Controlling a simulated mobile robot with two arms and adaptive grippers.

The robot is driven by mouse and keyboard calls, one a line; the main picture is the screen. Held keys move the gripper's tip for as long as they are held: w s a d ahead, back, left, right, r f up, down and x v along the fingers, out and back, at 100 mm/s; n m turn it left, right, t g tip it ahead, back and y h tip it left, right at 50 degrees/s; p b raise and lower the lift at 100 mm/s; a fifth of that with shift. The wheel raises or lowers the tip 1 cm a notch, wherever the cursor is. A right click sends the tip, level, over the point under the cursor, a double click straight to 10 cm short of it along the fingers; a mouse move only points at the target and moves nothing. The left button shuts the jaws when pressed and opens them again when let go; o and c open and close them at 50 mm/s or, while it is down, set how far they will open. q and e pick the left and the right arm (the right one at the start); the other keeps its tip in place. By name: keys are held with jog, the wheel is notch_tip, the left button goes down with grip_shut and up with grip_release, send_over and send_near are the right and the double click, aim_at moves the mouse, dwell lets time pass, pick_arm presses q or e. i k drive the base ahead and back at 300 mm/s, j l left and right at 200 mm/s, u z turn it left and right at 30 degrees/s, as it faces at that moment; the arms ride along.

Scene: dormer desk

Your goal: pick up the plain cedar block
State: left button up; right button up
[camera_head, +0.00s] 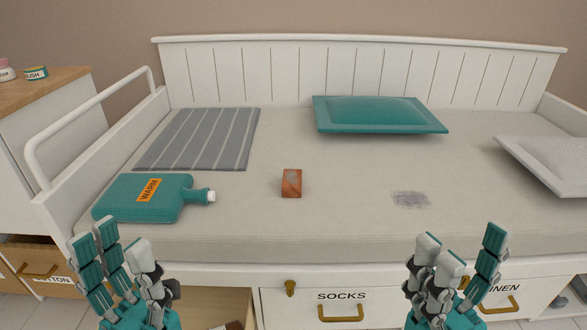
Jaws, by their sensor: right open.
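The plain cedar block (291,183) is a small reddish-brown block lying on the bed's mattress near the middle, set back from the front edge. My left gripper (122,252) is at the lower left, in front of the bed, with its fingers pointing up and spread. How far it is open I cannot tell for sure, but nothing is seen between its fingers. My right gripper (462,248) is at the lower right, open and empty. Both grippers are well apart from the block.
A teal hot-water bottle (150,198) lies left of the block. A grey striped cloth (200,139), a teal pillow (380,114) and a pale pillow (553,160) lie on the mattress (340,225). A white rail (90,115) stands at left. An open drawer shows below.

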aim_at(292, 182)
jog(key=i+l+u, duration=0.25)
jog(key=l, duration=0.3)
jog(key=l+u, duration=0.25)
jog(key=l, duration=0.3)
jog(key=u, duration=1.15)
jog(key=k+j, duration=0.05)
